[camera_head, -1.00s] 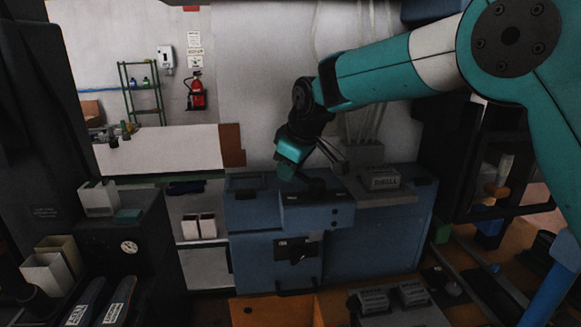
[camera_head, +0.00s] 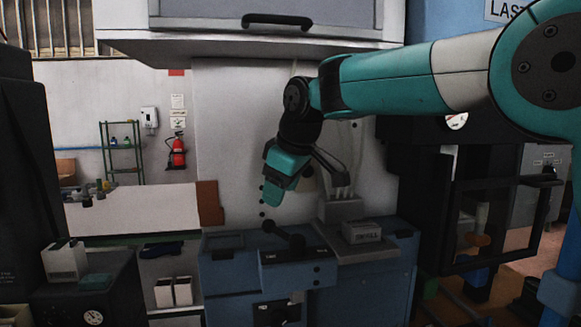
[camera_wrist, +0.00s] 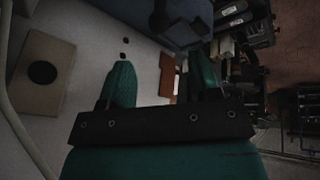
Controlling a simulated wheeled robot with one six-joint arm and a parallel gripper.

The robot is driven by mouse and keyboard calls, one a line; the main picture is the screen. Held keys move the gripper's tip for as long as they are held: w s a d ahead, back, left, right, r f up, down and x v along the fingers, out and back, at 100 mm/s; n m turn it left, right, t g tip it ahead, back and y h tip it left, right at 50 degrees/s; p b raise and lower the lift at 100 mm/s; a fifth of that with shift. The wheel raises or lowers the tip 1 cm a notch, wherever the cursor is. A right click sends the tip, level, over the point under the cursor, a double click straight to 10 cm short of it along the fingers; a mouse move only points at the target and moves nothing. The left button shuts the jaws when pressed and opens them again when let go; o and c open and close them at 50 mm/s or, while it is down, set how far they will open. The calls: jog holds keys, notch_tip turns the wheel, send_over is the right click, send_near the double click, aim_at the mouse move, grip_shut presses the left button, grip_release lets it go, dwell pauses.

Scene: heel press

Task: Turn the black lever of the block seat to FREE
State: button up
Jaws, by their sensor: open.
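The black lever (camera_head: 284,235) with rounded ends sits on top of the blue block seat (camera_head: 296,270), slanting from upper left to lower right. Small labels on the seat's front face are too small to read surely. My gripper (camera_head: 272,198) is above the lever, apart from it, pointing down. In the wrist view my gripper (camera_wrist: 163,80) is open, its two teal fingers apart with nothing between them. A dark rounded shape at the top of that view may be the lever, but I cannot tell.
A grey block marked SMALL (camera_head: 362,232) stands on the bench right of the seat, by a holder with upright rods (camera_head: 340,205). A cabinet with a black handle (camera_head: 277,21) hangs above. A dark framed machine (camera_head: 490,215) stands at right. White wall lies behind.

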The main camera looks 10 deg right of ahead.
jog(key=v, duration=0.7)
jog(key=shift+r+b, duration=0.2)
jog(key=shift+b, duration=0.1)
jog(key=s+d+f+m+g, duration=0.1)
jog(key=s+d+f, duration=0.1)
jog(key=s+f, duration=0.4)
jog(key=s+d+f+m+g+y, duration=0.1)
jog(key=s+f, duration=0.6)
jog(key=s, duration=0.7)
jog(key=s+d+f+m+g, duration=0.2)
jog(key=s+d+f, duration=0.3)
jog(key=s, duration=0.5)
jog(key=shift+s+d+f+m+b, duration=0.15)
jog(key=shift+s+f+m+b, duration=0.25)
jog(key=shift+f, duration=0.55)
